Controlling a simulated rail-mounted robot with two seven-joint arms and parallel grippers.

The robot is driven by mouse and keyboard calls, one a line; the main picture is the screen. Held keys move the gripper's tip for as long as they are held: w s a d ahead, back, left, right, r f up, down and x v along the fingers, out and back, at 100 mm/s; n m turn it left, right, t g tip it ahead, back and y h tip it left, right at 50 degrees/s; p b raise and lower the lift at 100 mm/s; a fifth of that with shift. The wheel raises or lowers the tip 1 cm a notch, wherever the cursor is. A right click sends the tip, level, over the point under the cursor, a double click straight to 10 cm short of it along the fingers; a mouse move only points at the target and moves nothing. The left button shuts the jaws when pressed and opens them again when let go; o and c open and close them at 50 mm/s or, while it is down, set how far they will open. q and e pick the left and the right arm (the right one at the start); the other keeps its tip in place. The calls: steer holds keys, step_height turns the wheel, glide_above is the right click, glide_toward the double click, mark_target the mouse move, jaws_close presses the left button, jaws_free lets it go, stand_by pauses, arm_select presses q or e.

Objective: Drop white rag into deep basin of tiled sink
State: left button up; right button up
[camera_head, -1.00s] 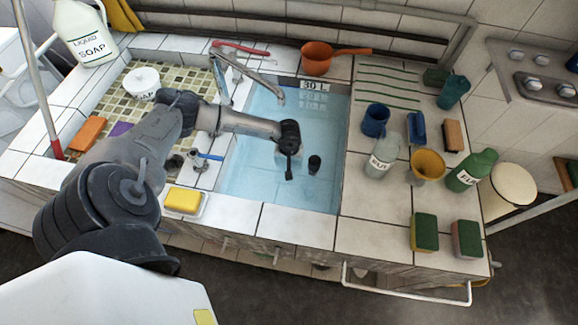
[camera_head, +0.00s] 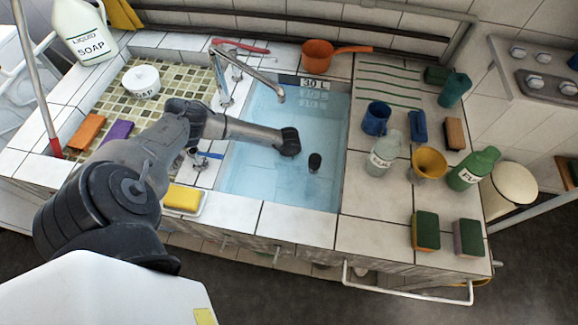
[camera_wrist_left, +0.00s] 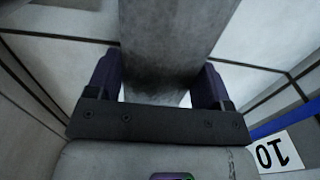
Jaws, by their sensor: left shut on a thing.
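The deep basin (camera_head: 255,170) of the tiled sink has pale blue walls and litre marks on its far wall. My left arm reaches into it from the left, and my left gripper (camera_wrist_left: 157,82) points down inside the basin; its fingers are hidden in the head view. In the left wrist view the fingers are shut on a grey-white cloth, the white rag (camera_wrist_left: 165,40), which extends away between them. A "10" mark on the basin wall shows beside the gripper. The rag cannot be made out in the head view. My right gripper is not in view.
A small black object (camera_head: 315,162) is in the basin, right of my wrist. A metal tap (camera_head: 262,82) stands over the basin's left side. A yellow sponge (camera_head: 183,198) lies at the front left. Cups, bottles and sponges stand on the right counter (camera_head: 375,225).

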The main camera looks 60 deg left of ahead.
arm_select(q)
steer(key=shift+f, duration=0.25)
steer(key=o, duration=0.9)
steer(key=shift+r, duration=0.15)
steer(key=shift+r, duration=0.25)
steer(key=shift+r+p, duration=0.45)
steer(key=shift+p, duration=0.25)
step_height(320, 180, up, 12)
steer(key=shift+f+b, duration=0.2)
steer(key=shift+b, duration=0.6)
